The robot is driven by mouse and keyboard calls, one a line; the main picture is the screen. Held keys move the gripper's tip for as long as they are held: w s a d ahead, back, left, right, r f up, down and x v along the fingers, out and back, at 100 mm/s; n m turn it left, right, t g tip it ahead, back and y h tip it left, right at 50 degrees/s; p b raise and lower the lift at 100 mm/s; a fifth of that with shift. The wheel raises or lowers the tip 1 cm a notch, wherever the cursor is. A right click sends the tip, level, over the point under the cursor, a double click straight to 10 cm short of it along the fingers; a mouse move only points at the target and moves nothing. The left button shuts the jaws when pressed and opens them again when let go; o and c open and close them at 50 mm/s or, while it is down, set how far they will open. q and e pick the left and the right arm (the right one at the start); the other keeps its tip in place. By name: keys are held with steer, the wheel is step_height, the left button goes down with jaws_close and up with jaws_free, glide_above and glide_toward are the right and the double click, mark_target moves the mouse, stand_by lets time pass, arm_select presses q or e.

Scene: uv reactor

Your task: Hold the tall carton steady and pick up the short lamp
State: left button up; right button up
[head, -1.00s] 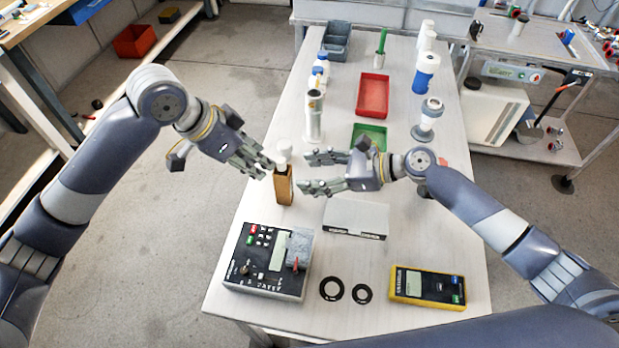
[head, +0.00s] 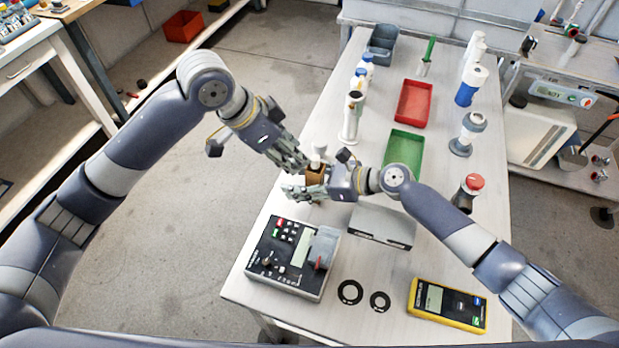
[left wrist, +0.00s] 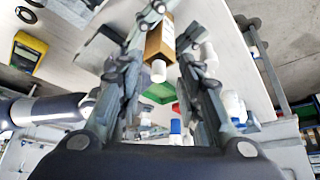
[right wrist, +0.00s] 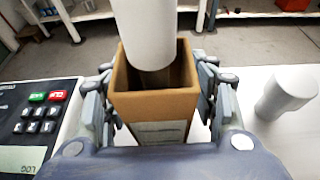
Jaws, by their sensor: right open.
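The tall brown carton (head: 315,175) stands upright on the bench, open at the top. The short lamp, with a white end (head: 319,150), sticks up out of it; its lower part is hidden inside. My left gripper (head: 303,164) is open close to the carton's left. In the left wrist view the lamp's white end (left wrist: 158,71) and the carton (left wrist: 160,42) show between its spread fingers. My right gripper (head: 305,186) is open, its fingers on both sides of the carton (right wrist: 153,104) in the right wrist view. The lamp (right wrist: 146,30) rises from the carton's mouth there.
A meter box (head: 292,258) and a pale flat box (head: 381,224) lie in front of the carton. Two black rings (head: 350,292) and a yellow meter (head: 447,305) are nearer me. Green (head: 391,153) and red (head: 402,112) trays and several bottles stand behind.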

steer(key=shift+c, duration=0.3)
steer(key=c, duration=1.1)
